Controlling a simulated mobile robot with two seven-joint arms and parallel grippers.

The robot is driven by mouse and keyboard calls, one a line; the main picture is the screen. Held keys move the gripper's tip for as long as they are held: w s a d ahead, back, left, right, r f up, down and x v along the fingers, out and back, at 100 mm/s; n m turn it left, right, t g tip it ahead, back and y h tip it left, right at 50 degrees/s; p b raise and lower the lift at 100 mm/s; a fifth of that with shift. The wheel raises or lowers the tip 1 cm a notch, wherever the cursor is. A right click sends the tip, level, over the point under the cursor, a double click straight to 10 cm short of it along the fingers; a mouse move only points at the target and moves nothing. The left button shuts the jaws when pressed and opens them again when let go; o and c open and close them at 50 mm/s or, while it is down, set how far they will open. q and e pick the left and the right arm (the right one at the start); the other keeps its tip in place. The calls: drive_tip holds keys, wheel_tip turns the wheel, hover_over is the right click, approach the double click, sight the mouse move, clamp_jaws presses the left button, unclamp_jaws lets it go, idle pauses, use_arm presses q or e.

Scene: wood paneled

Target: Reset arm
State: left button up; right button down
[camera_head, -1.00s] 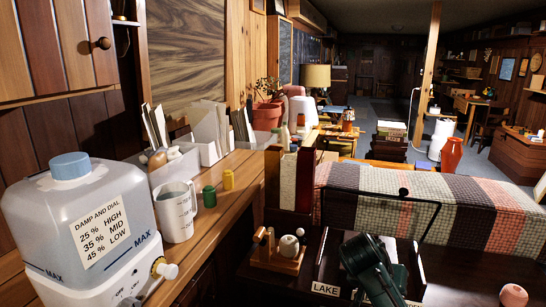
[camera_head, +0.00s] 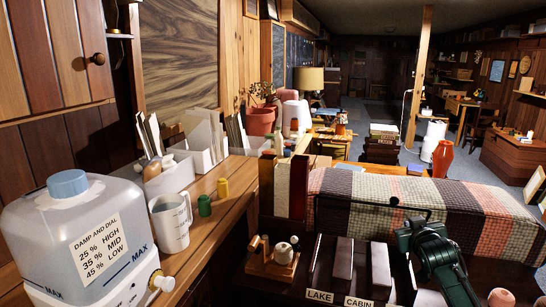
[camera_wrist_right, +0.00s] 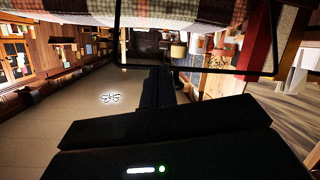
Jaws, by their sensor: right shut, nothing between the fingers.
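My right arm (camera_head: 440,262), dark green and black, comes up from the bottom right in the head view. Its gripper end is over the dark labelled rack and in front of the striped quilt; the fingertips are hard to make out there. In the right wrist view the black right gripper (camera_wrist_right: 156,85) is shut with nothing between its fingers. My left gripper is not in view.
A dark rack with upright dividers (camera_head: 342,262) and LAKE and CABIN labels stands below. A thin black bar (camera_head: 372,204) crosses before the quilt (camera_head: 400,195). Left, a wooden counter (camera_head: 222,212) holds a humidifier (camera_head: 75,235) and a mug (camera_head: 171,222).

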wheel_tip(320, 180, up, 4)
drive_tip(key=w+a+n+t+y, duration=0.1)
drive_tip(key=a+n+t+y, duration=0.1)
drive_tip(key=t, duration=0.1)
drive_tip(key=s+a+f+n+g+y, duration=0.1)
drive_tip(key=s+a+f+g, duration=0.1)
drive_tip(key=s+a+f, duration=0.55)
drive_tip(key=s+a+f+g+y, duration=0.15)
drive_tip(key=s+a+f, duration=0.35)
drive_tip(key=s+f, duration=0.55)
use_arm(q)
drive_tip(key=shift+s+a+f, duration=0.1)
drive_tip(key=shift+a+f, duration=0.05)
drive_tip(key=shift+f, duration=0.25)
use_arm(e)
drive_tip(key=s+a+f+g, duration=0.1)
drive_tip(key=s+a+f, duration=0.1)
drive_tip(key=s, duration=0.5)
drive_tip(key=s+a+f+g+y, duration=0.1)
drive_tip(key=s+a+f, duration=0.2)
drive_tip(key=s, duration=0.4)
drive_tip(key=s+a+f+g+y, duration=0.1)
drive_tip(key=s+a+f, duration=0.2)
drive_tip(key=s, duration=0.4)
drive_tip(key=shift+s+a+m, duration=0.25)
drive_tip(key=shift+a+m, duration=0.05)
drive_tip(key=shift+a, duration=0.25)
